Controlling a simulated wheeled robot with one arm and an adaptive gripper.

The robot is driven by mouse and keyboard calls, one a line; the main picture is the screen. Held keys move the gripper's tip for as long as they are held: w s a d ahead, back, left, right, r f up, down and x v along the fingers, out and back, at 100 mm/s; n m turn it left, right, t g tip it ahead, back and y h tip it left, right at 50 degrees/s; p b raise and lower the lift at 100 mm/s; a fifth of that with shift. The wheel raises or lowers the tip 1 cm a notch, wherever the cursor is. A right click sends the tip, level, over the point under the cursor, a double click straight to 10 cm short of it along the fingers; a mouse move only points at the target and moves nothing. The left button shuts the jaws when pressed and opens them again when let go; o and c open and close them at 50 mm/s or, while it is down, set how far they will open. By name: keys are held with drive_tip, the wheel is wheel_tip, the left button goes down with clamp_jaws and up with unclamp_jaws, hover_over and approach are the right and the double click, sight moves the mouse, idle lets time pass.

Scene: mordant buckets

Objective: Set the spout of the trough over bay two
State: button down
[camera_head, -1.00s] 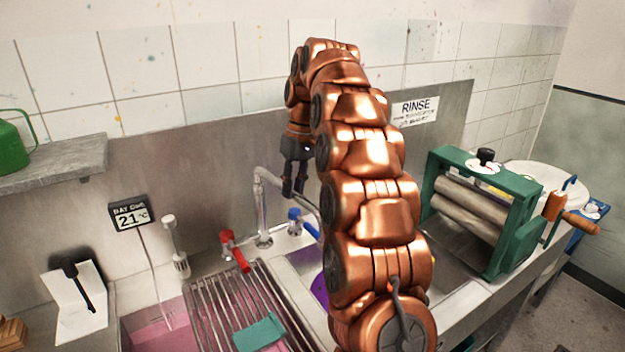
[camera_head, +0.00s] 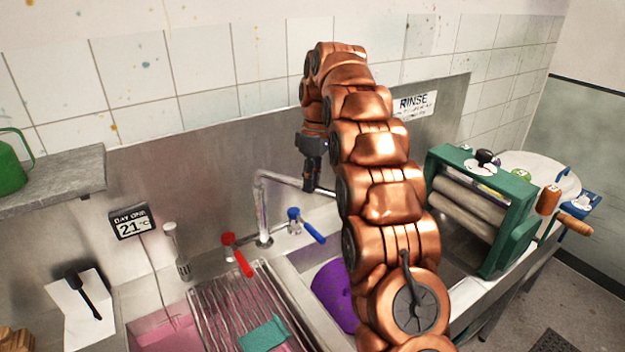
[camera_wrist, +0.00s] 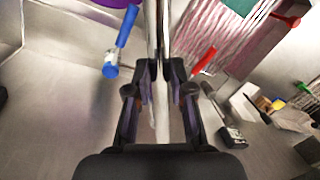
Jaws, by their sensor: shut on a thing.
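The spout (camera_head: 288,179) is a chrome pipe that bends from an upright riser (camera_head: 262,215) behind the trough and runs to the right. My gripper (camera_head: 311,183) is shut on the spout; in the wrist view the pipe (camera_wrist: 153,25) passes between both fingers (camera_wrist: 160,72). The spout's far end is hidden behind my arm. The trough (camera_head: 300,262) has a left bay with pink liquid (camera_head: 160,335), a middle bay with something purple (camera_head: 334,290), and a right part mostly hidden by my arm. No bay numbers are readable.
A red tap lever (camera_head: 236,254) and a blue tap lever (camera_head: 306,225) flank the riser. A wire rack (camera_head: 225,300) with a teal cloth (camera_head: 264,335) covers part of the left bay. A green roller mangle (camera_head: 515,225) stands at the right. A temperature display (camera_head: 132,222) is at the left.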

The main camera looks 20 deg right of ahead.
drive_tip(key=shift+r, duration=0.1)
drive_tip(key=c, duration=1)
unclamp_jaws()
drive_tip(key=shift+c, duration=0.2)
drive_tip(key=shift+o, duration=0.2)
